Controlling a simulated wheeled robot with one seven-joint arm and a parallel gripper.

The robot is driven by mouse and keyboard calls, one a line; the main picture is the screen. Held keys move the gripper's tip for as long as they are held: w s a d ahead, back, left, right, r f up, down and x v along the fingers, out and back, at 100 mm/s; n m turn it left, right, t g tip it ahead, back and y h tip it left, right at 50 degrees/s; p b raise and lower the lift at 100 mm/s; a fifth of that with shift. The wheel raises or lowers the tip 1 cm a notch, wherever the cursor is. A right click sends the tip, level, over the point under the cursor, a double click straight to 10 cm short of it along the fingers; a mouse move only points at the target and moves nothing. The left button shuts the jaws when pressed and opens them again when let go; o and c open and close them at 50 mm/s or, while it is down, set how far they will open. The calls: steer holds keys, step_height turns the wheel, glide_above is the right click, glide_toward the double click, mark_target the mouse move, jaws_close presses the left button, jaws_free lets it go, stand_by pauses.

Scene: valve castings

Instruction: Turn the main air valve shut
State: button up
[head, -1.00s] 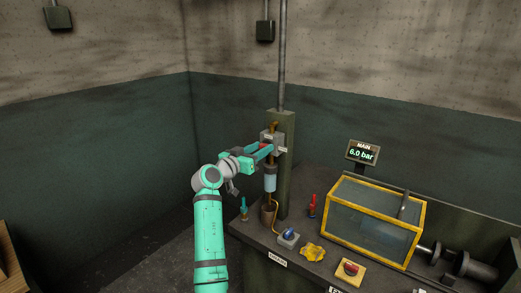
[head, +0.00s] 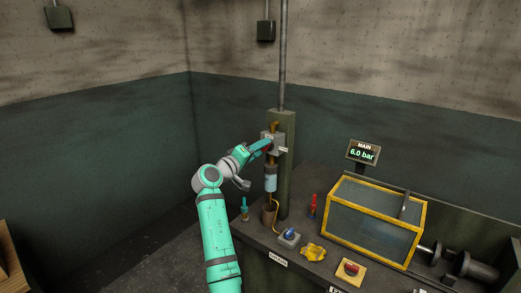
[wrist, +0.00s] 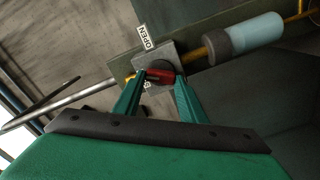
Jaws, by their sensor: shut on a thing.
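The main air valve (head: 278,142) is a grey block on a dark green post, with a brass pipe through it. In the wrist view its red handle (wrist: 157,77) lies between the fingertips of my gripper (wrist: 160,82), which is shut on it. A white OPEN label (wrist: 147,37) shows beside the valve's grey plate. A second label is partly hidden by a finger. In the head view my gripper (head: 266,146) is at the valve and covers the handle. The MAIN display (head: 363,152) reads 6.0 bar.
Below the valve are a pale blue cylinder (head: 270,184) and a brown cup (head: 269,213). The bench holds a teal bottle (head: 244,211), a red bottle (head: 312,207), a blue-topped switch (head: 289,236), a yellow cloth (head: 313,252), a red button (head: 351,268) and a yellow-framed case (head: 375,222).

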steer(key=n, duration=0.6)
steer(key=shift+f, duration=0.15)
steer(key=shift+a, duration=0.1)
stand_by(0.5)
steer(key=o, duration=1.1)
steer(key=shift+c, duration=0.2)
steer(key=v, duration=1)
steer(key=shift+s+a, duration=0.2)
steer(key=shift+s, duration=0.1)
